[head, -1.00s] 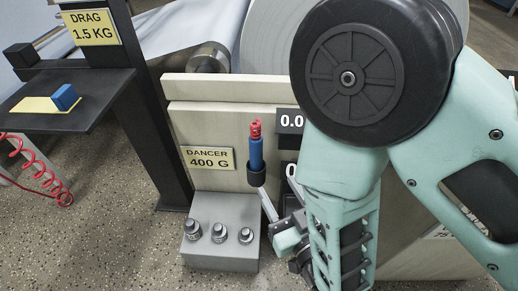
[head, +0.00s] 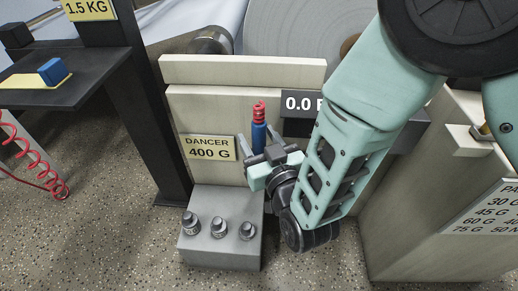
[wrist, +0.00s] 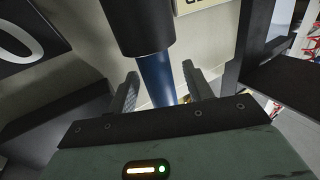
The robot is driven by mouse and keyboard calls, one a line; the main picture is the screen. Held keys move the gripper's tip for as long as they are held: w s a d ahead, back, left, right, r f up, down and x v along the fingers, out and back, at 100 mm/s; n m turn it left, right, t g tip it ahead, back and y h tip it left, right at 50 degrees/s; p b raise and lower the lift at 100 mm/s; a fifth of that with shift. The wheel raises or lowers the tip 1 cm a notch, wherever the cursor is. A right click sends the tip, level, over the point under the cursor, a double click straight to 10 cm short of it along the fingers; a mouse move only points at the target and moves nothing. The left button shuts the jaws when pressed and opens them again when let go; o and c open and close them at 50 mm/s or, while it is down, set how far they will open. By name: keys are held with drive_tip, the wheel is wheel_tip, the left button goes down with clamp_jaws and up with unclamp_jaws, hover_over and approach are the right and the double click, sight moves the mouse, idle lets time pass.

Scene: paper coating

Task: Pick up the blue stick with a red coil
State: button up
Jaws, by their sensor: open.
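The blue stick with a red coil (head: 259,132) stands upright against the pale panel in the head view, its red coil on top. In the wrist view its blue shaft (wrist: 153,75) comes out of a black cup (wrist: 140,25) and runs down between my fingers. My gripper (head: 262,151) is open around the stick, one finger on each side. In the wrist view the open gripper (wrist: 161,92) shows a gap beside the shaft. The red coil is not visible there, and the gripper hides the lower stick in the head view.
A grey block (head: 222,257) with several small weights stands below left of my gripper. The "DANCER 400 G" plate (head: 208,148) is on the panel left of the stick, and a black display (head: 303,103) is at right. A black shelf (head: 75,92) with a blue block stands at far left.

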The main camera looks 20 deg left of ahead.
drive_tip(key=c, duration=1)
drive_tip(key=shift+c, duration=0.2)
drive_tip(key=shift+r, duration=0.1)
